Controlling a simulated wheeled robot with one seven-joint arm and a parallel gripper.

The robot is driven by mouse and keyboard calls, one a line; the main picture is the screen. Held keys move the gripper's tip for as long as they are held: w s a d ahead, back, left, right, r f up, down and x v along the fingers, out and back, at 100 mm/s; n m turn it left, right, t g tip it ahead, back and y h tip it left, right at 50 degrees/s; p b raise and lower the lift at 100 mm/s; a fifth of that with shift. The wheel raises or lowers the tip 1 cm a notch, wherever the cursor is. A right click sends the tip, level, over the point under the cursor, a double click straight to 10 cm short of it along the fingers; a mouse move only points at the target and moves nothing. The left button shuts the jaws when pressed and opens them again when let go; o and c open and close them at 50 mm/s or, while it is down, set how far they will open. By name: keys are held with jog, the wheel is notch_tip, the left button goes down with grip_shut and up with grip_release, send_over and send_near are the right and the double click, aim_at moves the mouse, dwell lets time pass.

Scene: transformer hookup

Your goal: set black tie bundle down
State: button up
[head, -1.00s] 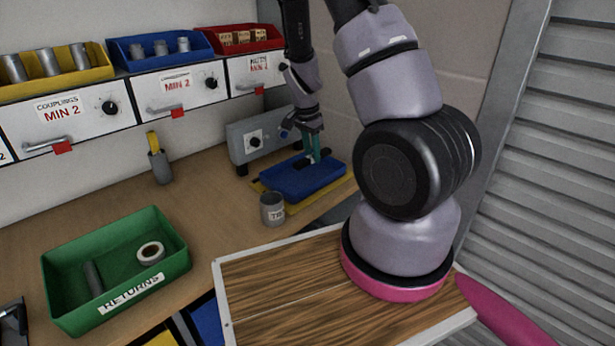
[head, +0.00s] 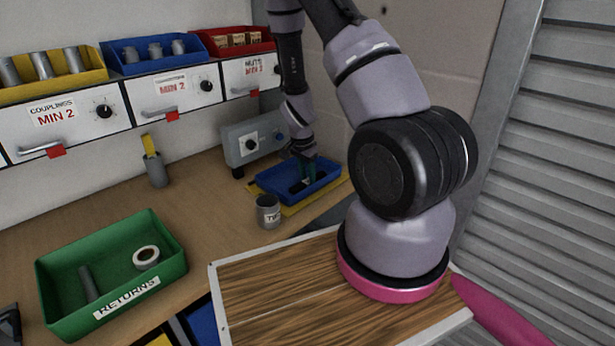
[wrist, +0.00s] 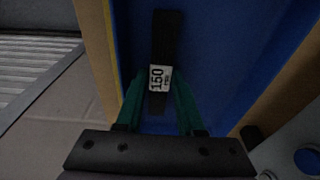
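The black tie bundle (wrist: 164,40) is a dark strip with a white "150" label, seen in the wrist view against the blue tray (wrist: 235,50). My gripper (wrist: 159,88) has its green fingers on both sides of the bundle at the label, and they look shut on it. In the head view my gripper (head: 308,172) points down into the blue tray (head: 325,183), with a dark bit of the bundle (head: 297,187) low beside the fingers. I cannot tell whether the bundle touches the tray floor.
A grey labelled cup (head: 268,211) stands just in front of the tray. A grey box with knobs (head: 240,147) stands behind it. The green returns bin (head: 110,272), with a tape roll (head: 146,257), sits at left. Drawers and parts bins line the wall.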

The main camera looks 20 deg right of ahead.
jog(key=shift+o, duration=1.2)
notch_tip(320, 180, up, 12)
jog(key=a+r, duration=0.1)
jog(key=a, duration=0.1)
notch_tip(320, 180, up, 9)
jog(key=n+t+y, duration=0.1)
jog(key=n+y, duration=0.1)
send_over(303, 183)
jog(key=s+a, duration=0.1)
jog(key=a, duration=0.1)
jog(key=s+a+r+n+t+y, duration=0.1)
jog(key=s+r, duration=0.2)
jog(key=r, duration=0.3)
jog(key=s+a+r+n+t, duration=0.1)
jog(key=s+r+n, duration=0.15)
jog(key=r, duration=0.35)
jog(key=s+a+r+n+t, duration=0.2)
jog(key=s+r+n+t, duration=0.1)
jog(key=s+r, duration=0.7)
jog(key=s+n, duration=0.1)
jog(key=s, duration=0.2)
jog(key=shift+a+r+t+y, duration=0.15)
jog(key=shift+r+t+y, duration=0.05)
jog(key=shift+t+y, duration=0.1)
jog(key=shift+w, duration=0.1)
